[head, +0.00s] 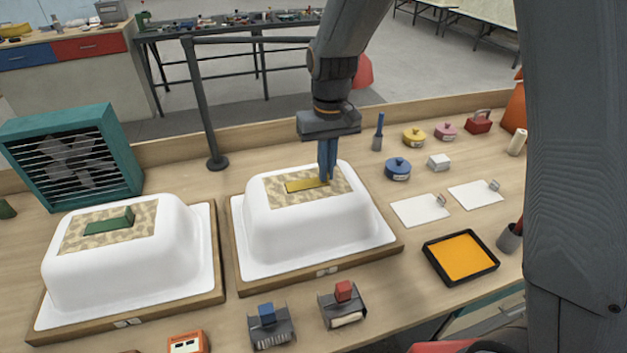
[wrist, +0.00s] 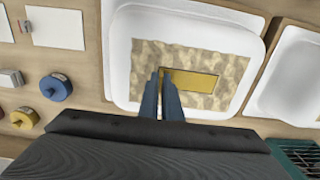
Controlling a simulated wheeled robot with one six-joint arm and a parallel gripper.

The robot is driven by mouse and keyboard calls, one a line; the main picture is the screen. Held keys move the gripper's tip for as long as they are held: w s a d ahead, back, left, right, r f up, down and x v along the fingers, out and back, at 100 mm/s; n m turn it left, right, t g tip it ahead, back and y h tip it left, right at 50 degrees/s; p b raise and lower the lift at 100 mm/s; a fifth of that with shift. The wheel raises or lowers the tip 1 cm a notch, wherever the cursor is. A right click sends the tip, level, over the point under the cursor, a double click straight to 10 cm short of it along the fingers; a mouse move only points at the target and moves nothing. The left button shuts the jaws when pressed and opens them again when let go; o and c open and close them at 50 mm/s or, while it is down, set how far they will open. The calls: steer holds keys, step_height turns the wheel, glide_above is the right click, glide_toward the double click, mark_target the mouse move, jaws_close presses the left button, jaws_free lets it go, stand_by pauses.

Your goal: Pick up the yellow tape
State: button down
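The yellow tape (head: 305,185) shows as a flat yellow strip on a tan mottled patch (head: 280,193) on top of the right white tub shell (head: 315,225). In the wrist view the yellow tape (wrist: 195,82) runs right from my fingertips. My gripper (head: 327,179) points down at the tape's right end in the head view. Its two blue fingers are close together with a narrow gap. In the wrist view my gripper (wrist: 163,76) overlaps the tape's left end. I cannot tell whether the fingers touch or hold it.
A second white shell (head: 150,260) with a green block (head: 110,221) stands at left, near a teal fan (head: 70,160). A dark post (head: 205,110) rises behind. Round tins, white cards (head: 419,209) and an orange tray (head: 461,257) lie at right.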

stand_by(0.3)
step_height(320, 180, up, 19)
steer(key=p, duration=0.5)
steer(key=shift+p, duration=0.35)
stand_by(1.7)
